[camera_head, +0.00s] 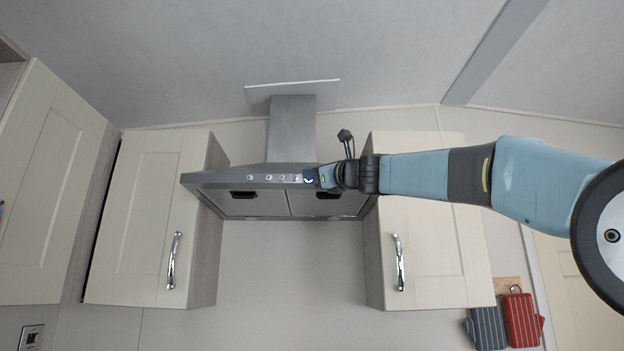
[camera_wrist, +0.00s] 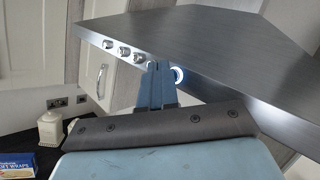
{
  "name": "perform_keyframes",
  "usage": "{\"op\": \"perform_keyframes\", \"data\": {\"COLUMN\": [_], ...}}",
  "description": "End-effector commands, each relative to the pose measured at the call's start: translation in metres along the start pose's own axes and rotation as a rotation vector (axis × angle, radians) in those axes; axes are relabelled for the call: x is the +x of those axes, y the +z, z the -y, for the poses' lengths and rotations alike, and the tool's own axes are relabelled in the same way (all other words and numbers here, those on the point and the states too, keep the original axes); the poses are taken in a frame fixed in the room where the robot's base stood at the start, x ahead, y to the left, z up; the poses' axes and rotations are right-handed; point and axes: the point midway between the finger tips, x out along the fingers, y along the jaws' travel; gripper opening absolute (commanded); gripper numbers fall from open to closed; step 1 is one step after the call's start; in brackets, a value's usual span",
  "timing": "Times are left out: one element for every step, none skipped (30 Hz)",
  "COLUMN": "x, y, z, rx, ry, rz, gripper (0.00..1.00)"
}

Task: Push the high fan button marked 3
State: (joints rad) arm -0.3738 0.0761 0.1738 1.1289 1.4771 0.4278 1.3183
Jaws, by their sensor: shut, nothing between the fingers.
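The range hood (camera_head: 245,180) has a row of small round buttons (camera_head: 268,177) on its front edge. In the wrist view the buttons (camera_wrist: 124,51) show as silver knobs, with a ring glowing white (camera_wrist: 178,75) at the right end of the row. The number marks are too small to read, so I cannot tell which button is 3. My gripper (camera_head: 310,177) is shut and empty, its tips at the right part of the row. In the wrist view the closed fingers (camera_wrist: 160,68) lie between the silver knobs and the glowing ring and may hide a button. Contact cannot be told.
Cream cupboards stand left (camera_head: 145,220) and right (camera_head: 432,240) of the hood, with chrome handles. The hood's chimney (camera_head: 291,130) rises to the ceiling. Red (camera_head: 520,318) and grey cloths hang at lower right. A white jar (camera_wrist: 50,128) and a box (camera_wrist: 17,163) stand below.

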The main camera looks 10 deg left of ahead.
Motion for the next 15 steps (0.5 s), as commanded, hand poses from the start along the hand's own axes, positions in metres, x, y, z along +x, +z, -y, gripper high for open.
{"op": "perform_keyframes", "data": {"x": [-0.0015, -0.0020, -0.0024, -0.0025, -0.0025, -0.0024, -0.0024, -0.0024, -0.0025, -0.0026, -0.0028, -0.0037, -0.0047, -0.0060, -0.0082], "y": [0.0014, 0.0017, 0.0018, 0.0018, 0.0017, 0.0016, 0.0016, 0.0016, 0.0016, 0.0017, 0.0020, 0.0026, 0.0034, 0.0043, 0.0061], "z": [-0.0009, -0.0014, -0.0017, -0.0019, -0.0019, -0.0019, -0.0018, -0.0018, -0.0018, -0.0018, -0.0020, -0.0025, -0.0032, -0.0042, -0.0057], "rx": [0.000, 0.000, 0.000, 0.000, 0.000, 0.000, 0.000, 0.000, 0.000, 0.000, 0.000, 0.000, 0.000, 0.000, 0.000], "ry": [0.000, 0.000, 0.000, 0.000, 0.000, 0.000, 0.000, 0.000, 0.000, 0.000, 0.000, 0.000, 0.000, 0.000, 0.000], "rz": [0.000, 0.000, 0.000, 0.000, 0.000, 0.000, 0.000, 0.000, 0.000, 0.000, 0.000, 0.000, 0.000, 0.000, 0.000], "gripper": [0.00, 0.00, 0.00, 0.00, 0.00, 0.00, 0.00, 0.00, 0.00, 0.00, 0.00, 0.00, 0.00, 0.00, 0.00]}}
